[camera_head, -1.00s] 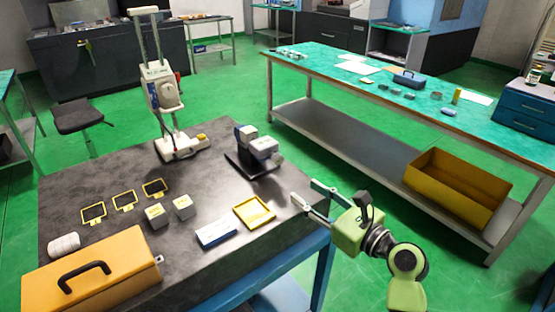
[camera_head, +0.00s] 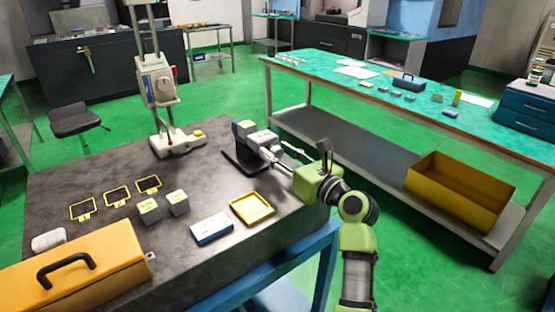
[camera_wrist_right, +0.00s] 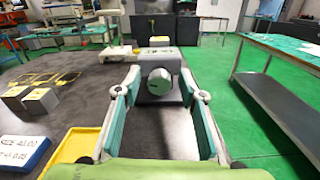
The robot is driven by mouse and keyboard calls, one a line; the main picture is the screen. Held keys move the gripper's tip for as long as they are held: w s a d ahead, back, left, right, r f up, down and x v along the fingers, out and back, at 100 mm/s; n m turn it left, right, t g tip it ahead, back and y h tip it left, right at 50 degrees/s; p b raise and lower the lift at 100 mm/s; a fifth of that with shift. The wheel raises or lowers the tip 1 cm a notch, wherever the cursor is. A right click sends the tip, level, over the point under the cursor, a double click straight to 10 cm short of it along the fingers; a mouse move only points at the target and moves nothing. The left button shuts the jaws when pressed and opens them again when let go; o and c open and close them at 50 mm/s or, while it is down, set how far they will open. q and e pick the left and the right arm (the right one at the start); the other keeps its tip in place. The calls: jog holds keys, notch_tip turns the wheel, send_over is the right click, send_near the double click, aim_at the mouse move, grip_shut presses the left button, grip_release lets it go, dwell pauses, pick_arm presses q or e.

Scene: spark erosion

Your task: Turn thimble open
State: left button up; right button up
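The thimble (camera_wrist_right: 160,82) is a round grey knob on the near end of a grey and white measuring device (camera_head: 246,134), which stands on a dark base on the grey table. The thimble faces my right wrist camera. My right gripper (camera_head: 276,155) is open at the device's right end. In the right wrist view its two fingers (camera_wrist_right: 160,95) lie left and right of the thimble, with gaps visible on both sides. I cannot tell whether the tips reach past it. In the head view the fingers mostly hide the thimble. My left gripper is not in view.
A white tester on a column (camera_head: 157,85) stands behind left. Yellow frames (camera_head: 117,197), grey blocks (camera_head: 149,210), a blue-white box (camera_head: 212,229), a yellow tray (camera_head: 236,216) and an orange case (camera_head: 110,260) lie on the table. A teal-topped bench (camera_head: 320,62) stands behind right.

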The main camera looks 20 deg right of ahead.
jog(key=shift+w+a, duration=0.15)
jog(key=shift+w, duration=0.2)
jog(key=shift+r, duration=0.1)
grip_shut()
jog(key=shift+n, duration=0.3)
